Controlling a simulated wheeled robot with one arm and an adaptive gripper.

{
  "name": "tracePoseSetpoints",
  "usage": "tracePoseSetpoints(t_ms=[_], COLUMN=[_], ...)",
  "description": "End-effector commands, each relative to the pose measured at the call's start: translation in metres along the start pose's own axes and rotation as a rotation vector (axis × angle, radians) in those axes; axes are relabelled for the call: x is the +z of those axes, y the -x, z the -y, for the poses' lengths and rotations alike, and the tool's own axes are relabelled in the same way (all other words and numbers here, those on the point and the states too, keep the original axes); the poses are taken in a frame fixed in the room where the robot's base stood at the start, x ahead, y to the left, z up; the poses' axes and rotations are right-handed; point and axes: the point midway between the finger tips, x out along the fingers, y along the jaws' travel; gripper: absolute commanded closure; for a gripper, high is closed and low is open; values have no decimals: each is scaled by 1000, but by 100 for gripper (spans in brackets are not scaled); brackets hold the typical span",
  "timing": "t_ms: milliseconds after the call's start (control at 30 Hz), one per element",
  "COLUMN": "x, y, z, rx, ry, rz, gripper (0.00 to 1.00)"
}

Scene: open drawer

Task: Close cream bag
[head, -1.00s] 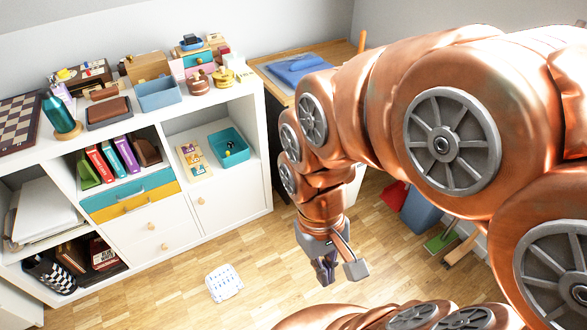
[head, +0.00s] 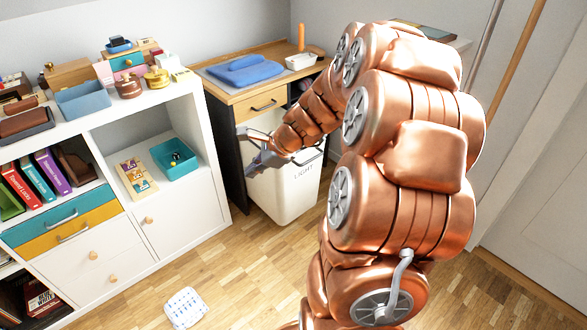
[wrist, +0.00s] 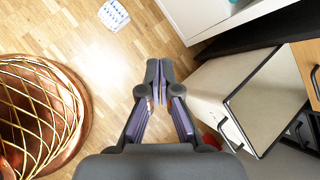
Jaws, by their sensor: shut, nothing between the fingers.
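The cream bag (head: 288,190) is a tall cream hamper marked LIGHT, upright on the floor beside the wooden desk. In the wrist view it lies at right, with its cream side (wrist: 215,85) and a dark-framed rectangular top (wrist: 268,100). A dark handle shows at its rim. I cannot tell whether that top is a lid or the opening. My gripper (head: 254,165) is in front of the bag's upper left part in the head view. In the wrist view its fingertips (wrist: 159,68) meet, empty, left of the bag. My arm hides part of the bag's rim.
The wooden desk (head: 262,80) with a blue cloth stands behind the bag. The white shelf unit (head: 190,225) with bins and books is at left. A patterned white item (head: 185,307) lies on the floor. A door is at right. Floor before the bag is mostly clear.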

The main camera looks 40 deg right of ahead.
Motion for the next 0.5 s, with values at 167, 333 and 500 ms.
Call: tracePoseSetpoints(t_ms=[167, 333, 500], x=[-112, -186, -217], y=[-2, 11, 18], z=[60, 86, 94], rx=[-218, -355, -414], ry=[-463, -753, -870], rz=[1, 14, 20], gripper=[100, 100, 100])
